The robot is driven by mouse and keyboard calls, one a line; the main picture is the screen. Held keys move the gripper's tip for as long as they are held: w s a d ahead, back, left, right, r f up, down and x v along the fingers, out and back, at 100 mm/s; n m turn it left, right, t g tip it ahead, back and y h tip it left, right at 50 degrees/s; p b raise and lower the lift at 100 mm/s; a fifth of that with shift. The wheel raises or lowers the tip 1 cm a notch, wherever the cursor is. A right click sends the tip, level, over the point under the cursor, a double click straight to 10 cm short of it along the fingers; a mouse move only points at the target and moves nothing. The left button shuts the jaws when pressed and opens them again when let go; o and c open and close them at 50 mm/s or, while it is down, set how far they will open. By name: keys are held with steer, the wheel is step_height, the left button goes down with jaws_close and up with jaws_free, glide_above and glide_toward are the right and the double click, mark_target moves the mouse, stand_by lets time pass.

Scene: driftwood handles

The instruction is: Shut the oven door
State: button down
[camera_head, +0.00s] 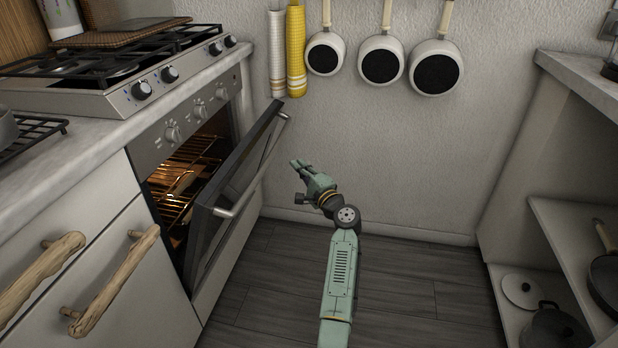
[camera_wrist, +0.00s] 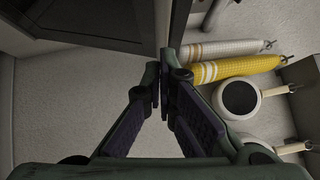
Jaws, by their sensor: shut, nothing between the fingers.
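The oven door (camera_head: 235,175) is partly open in the head view, its top edge tilted out from the oven front. Its metal bar handle (camera_head: 250,165) runs along the upper outer side. The lit oven inside (camera_head: 185,180) shows wire racks through the gap. My gripper (camera_head: 294,163) is shut and empty, in front of the door to its right, and looks apart from it. In the wrist view the closed fingertips (camera_wrist: 162,88) point toward a dark panel at the top left, probably the door (camera_wrist: 80,25); contact cannot be told.
The stove top (camera_head: 110,75) is above the oven. Driftwood-handled drawers (camera_head: 115,285) stand at the left. Towels (camera_head: 296,50) and several pans (camera_head: 380,60) hang on the back wall. Open shelves (camera_head: 560,225) are at the right. The dark floor (camera_head: 400,290) between is clear.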

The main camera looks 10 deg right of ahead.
mark_target(256, 143)
steer(key=shift+w+a+r+p, duration=0.15)
steer(key=shift+w+a, duration=0.2)
steer(key=shift+a, duration=0.35)
steer(key=shift+w+a+r+p, duration=0.1)
steer(key=shift+w+a+p, duration=0.15)
steer(key=shift+a, duration=0.45)
steer(key=shift+w+a+r+p, duration=0.1)
steer(key=shift+w+a, duration=0.3)
steer(key=shift+a, duration=0.3)
steer(key=w+a+r+p, duration=0.1)
steer(key=a+r+p, duration=0.1)
steer(key=a+p, duration=0.1)
steer(key=w+a+r+n+g+p, duration=0.1)
steer(key=a+r+p, duration=0.1)
steer(key=a+p, duration=0.1)
steer(key=a+r+n+p, duration=0.1)
steer(key=a+r+p, duration=0.1)
steer(key=a+p, duration=0.1)
steer(key=shift+w+r+g+h+p, duration=0.15)
steer(key=shift+w+g+h+p, duration=0.15)
steer(key=shift+w+h+p, duration=0.1)
steer(key=a, duration=0.1)
steer(key=w+a, duration=0.1)
steer(key=a, duration=0.1)
steer(key=a+r, duration=0.1)
steer(key=a, duration=0.1)
steer(key=shift+w+a+p, duration=0.1)
steer(key=shift+w+p, duration=0.25)
steer(key=shift+d+f, duration=0.15)
steer(key=shift+d, duration=0.05)
